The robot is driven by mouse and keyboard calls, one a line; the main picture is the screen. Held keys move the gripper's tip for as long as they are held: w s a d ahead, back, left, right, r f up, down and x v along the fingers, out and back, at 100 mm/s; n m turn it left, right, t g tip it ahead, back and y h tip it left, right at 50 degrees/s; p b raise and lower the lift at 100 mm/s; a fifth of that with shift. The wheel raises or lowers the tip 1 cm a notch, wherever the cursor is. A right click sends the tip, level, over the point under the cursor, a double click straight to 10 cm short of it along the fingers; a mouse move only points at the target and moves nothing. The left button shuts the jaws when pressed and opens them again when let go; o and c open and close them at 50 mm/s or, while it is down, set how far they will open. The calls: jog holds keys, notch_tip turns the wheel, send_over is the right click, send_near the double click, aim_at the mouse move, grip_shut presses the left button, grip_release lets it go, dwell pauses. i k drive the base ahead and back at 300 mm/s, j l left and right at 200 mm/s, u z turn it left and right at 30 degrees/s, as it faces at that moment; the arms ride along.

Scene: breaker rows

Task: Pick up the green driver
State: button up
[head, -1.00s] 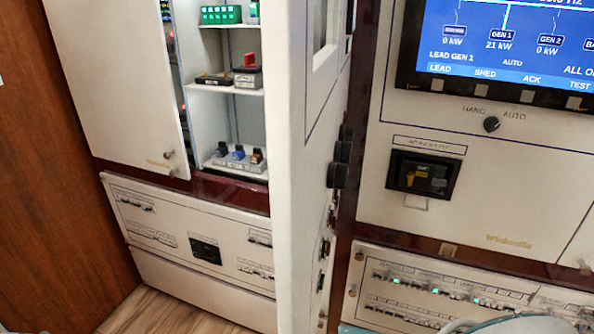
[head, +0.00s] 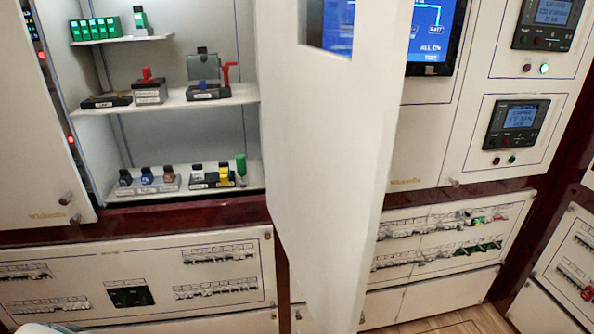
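The green driver (head: 241,166) appears to be the upright green-handled item at the right end of the lowest cabinet shelf. Its handle points up, and its lower end meets the shelf by a small holder with yellow and white-topped items (head: 215,176). The open white cabinet door (head: 318,150) stands just to the right of it. The driver looks unobstructed in the head view. My gripper is not in view.
The lowest shelf (head: 190,190) also holds a tray (head: 150,184) of black, blue and brown-capped items. The middle shelf (head: 190,101) carries red-handled devices, and the top shelf green blocks (head: 94,30). Breaker panels (head: 210,270) lie below. The door juts out toward me.

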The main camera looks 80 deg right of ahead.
aim_at(240, 158)
jog(key=z, duration=2.45)
jog(key=i+j, duration=0.15)
jog(key=j, duration=0.2)
jog(key=i+j+z, duration=0.1)
jog(key=i+j, duration=0.25)
jog(key=j, duration=0.3)
jog(key=z, duration=1.4)
jog(key=i+j+z, duration=0.15)
jog(key=i+j, duration=0.25)
